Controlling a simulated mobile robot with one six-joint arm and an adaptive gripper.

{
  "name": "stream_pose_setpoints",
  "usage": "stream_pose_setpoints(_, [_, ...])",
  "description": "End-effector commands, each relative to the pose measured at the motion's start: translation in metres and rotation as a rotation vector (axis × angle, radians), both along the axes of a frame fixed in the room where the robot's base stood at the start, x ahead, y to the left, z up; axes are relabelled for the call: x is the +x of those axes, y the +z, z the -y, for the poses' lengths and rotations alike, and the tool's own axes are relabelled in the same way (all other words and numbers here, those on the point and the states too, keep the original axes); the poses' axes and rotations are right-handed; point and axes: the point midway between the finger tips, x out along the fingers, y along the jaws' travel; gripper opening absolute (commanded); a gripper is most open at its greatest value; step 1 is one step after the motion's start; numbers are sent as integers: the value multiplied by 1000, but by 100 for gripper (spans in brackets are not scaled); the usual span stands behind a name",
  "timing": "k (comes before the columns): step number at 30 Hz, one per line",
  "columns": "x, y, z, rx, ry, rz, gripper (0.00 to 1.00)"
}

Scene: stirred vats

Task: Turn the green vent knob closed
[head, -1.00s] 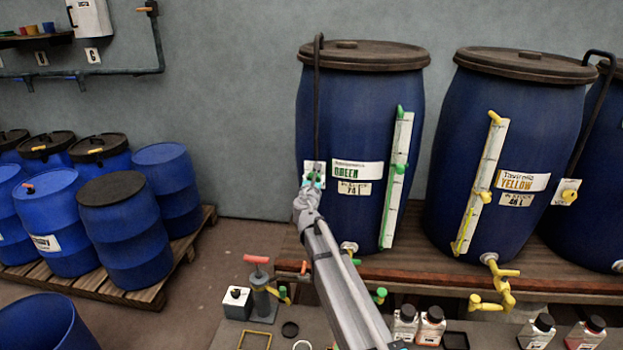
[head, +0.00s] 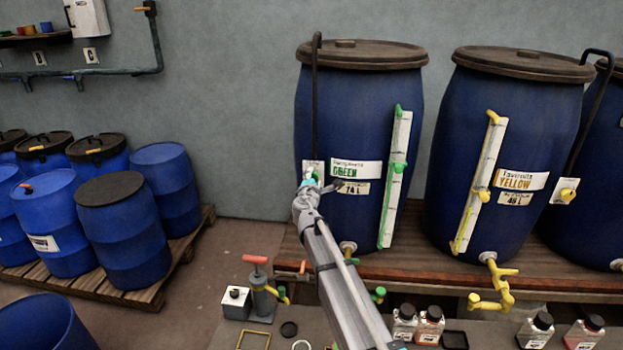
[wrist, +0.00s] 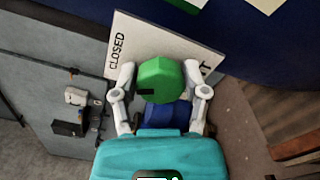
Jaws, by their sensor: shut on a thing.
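The green vent knob (wrist: 162,80) sits on a white plate (wrist: 145,38) on the front of the blue vat labelled GREEN (head: 345,110). In the wrist view the plate's left part reads CLOSED, and a word at right is mostly hidden by the knob and a finger. A black mark shows on the left part of the knob's face. My gripper (wrist: 160,86) has one finger on each side of the knob and is shut on it. In the head view my gripper (head: 312,184) covers most of the knob.
A black pipe (head: 316,110) runs down the vat's left front to the plate. A sight gauge (head: 396,180) with green fittings is to the right. The YELLOW vat (head: 500,150) stands further right. Bottles (head: 404,325) and a red-handled pump (head: 262,295) are on the low bench in front.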

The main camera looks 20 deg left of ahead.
Motion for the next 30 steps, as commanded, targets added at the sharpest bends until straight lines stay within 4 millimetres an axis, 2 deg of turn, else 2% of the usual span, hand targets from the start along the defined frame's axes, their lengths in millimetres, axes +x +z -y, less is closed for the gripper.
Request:
stream_pose_setpoints(6, [0, -1, -1, 193, 2, -47, 10])
stream_pose_setpoints(15, [-1, -2, -1, 388, 2, -94, 10])
stream_pose_setpoints(30, [-1, -2, -1, 465, 2, -113, 10])
